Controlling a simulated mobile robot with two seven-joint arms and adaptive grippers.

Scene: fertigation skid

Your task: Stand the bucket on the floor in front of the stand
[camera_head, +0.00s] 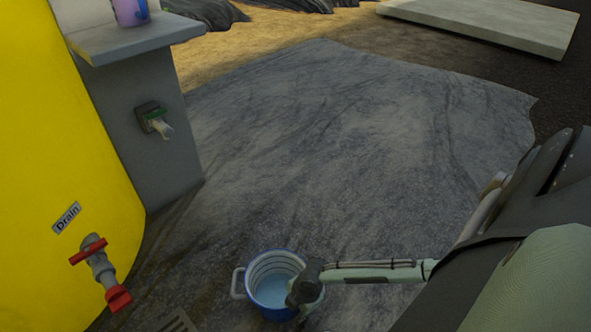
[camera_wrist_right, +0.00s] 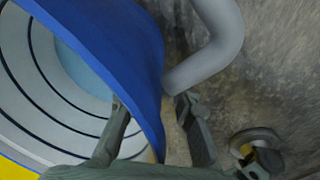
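The blue bucket (camera_head: 262,306) has a pale ribbed inside with a light blue surface in it and a grey handle (camera_head: 237,284) on its left. In the head view it appears upright low over the grey floor; I cannot tell whether its base touches. My right gripper (camera_head: 304,285) is at its right rim. In the wrist view, the bucket wall (camera_wrist_right: 135,65) lies between my parted right fingers (camera_wrist_right: 155,125), one inside and one outside near a grey handle (camera_wrist_right: 222,35). A gap shows beside the outer finger. The grey stand (camera_head: 150,95) is at upper left. My left gripper is out of view.
A yellow tank (camera_head: 60,140) with a red-handled drain valve (camera_head: 102,270) stands at left. A small tap (camera_head: 155,120) sits on the stand's face, a purple container (camera_head: 129,12) on its top. A grate (camera_head: 180,322) is at the bottom edge. The middle floor is clear.

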